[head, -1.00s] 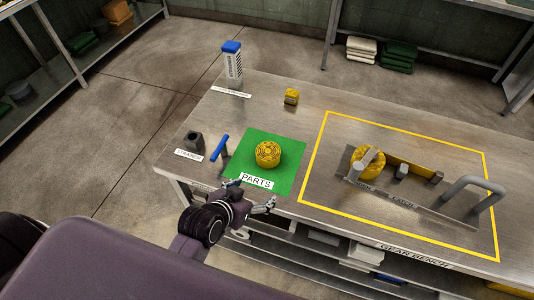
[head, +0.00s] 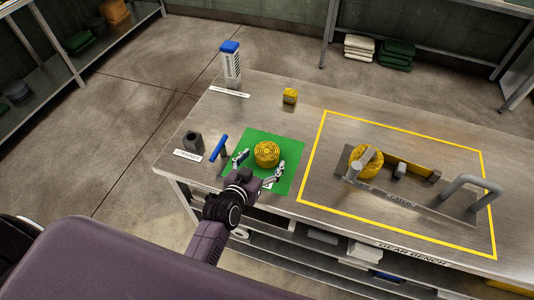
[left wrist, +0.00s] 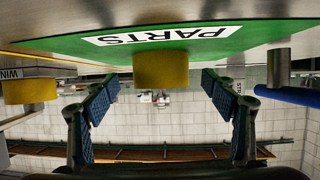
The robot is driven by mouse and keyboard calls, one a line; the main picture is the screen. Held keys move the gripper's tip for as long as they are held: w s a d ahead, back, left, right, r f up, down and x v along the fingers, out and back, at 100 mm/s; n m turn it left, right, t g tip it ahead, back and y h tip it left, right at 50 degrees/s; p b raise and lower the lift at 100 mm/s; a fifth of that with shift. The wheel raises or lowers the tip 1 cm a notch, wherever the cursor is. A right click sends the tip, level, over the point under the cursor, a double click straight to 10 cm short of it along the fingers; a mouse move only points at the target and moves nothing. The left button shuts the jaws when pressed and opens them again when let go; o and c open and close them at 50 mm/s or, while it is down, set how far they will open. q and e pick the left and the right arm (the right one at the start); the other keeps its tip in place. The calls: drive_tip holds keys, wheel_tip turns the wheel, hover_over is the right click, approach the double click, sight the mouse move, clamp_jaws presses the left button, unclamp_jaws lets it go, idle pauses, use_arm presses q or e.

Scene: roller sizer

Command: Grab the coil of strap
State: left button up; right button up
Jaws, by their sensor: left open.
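The coil of strap, a round yellow coil with a ringed top (head: 267,153), lies flat on the green PARTS mat (head: 290,143). In the left wrist view the coil (left wrist: 160,70) appears upside down, centred between the fingers. My left gripper (head: 260,165) is open, with one fingertip to the left of the coil and one to its right. In the left wrist view the gripper (left wrist: 160,85) has its fingers apart with nothing clamped between them. Whether either finger touches the coil I cannot tell. My right gripper is out of view.
A yellow block (head: 290,96) and a blue-topped container (head: 231,64) are farther back. A fixture with another yellow coil (head: 367,160) stands inside the yellow outline at right.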

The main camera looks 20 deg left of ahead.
sight(267, 153)
use_arm(q)
drive_tip(key=shift+r+p+x, duration=0.2)
drive_tip(key=shift+p+x, duration=0.15)
drive_tip(key=shift+x, duration=1.75)
drive_tip(key=c, duration=1.4)
